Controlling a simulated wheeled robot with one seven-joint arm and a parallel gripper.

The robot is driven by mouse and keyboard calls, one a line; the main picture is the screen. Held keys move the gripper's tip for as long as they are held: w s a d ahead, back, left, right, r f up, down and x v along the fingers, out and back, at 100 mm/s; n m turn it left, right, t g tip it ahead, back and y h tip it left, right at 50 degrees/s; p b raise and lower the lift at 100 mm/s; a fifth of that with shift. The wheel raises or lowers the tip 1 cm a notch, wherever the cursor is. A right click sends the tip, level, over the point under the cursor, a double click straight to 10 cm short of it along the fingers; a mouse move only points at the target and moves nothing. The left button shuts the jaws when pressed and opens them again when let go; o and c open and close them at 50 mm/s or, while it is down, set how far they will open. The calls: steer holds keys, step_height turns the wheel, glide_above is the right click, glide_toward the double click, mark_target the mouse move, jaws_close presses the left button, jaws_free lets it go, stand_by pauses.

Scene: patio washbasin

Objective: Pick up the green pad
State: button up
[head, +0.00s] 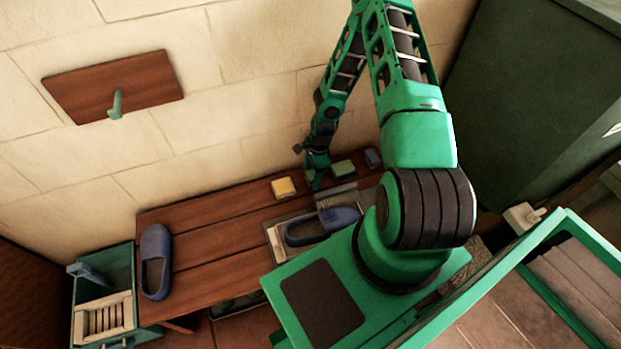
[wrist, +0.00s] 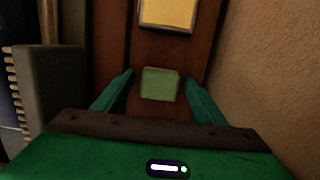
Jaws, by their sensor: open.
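The green pad (head: 343,167) lies on the brown wooden bench near the wall, between a yellow pad (head: 284,187) and a small blue block (head: 373,158). In the wrist view the green pad (wrist: 160,84) shows between the two fingers of my gripper (wrist: 158,82), with a gap on either side. My gripper (head: 317,180) points down and is open and empty; in the head view it appears just left of the green pad. The yellow pad also shows at the top of the wrist view (wrist: 168,14).
A brush (head: 335,194) lies in front of the pads; its grey body and bristles show at the left of the wrist view (wrist: 50,85). A blue shoe (head: 310,228) lies nearby and another (head: 155,262) at the bench's left. The wall (wrist: 265,80) is close on the right.

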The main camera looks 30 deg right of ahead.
mark_target(310, 174)
steer(key=shift+c, duration=0.6)
steer(key=c, duration=1.1)
steer(key=shift+r, duration=0.1)
steer(key=shift+r, duration=0.4)
step_height(310, 174, up, 3)
steer(key=shift+r, duration=0.2)
steer(key=s+a+r, duration=0.4)
steer(key=a+r, duration=0.2)
steer(key=a, duration=0.4)
steer(key=shift+s+a+r, duration=0.35)
steer(key=shift+s, duration=0.05)
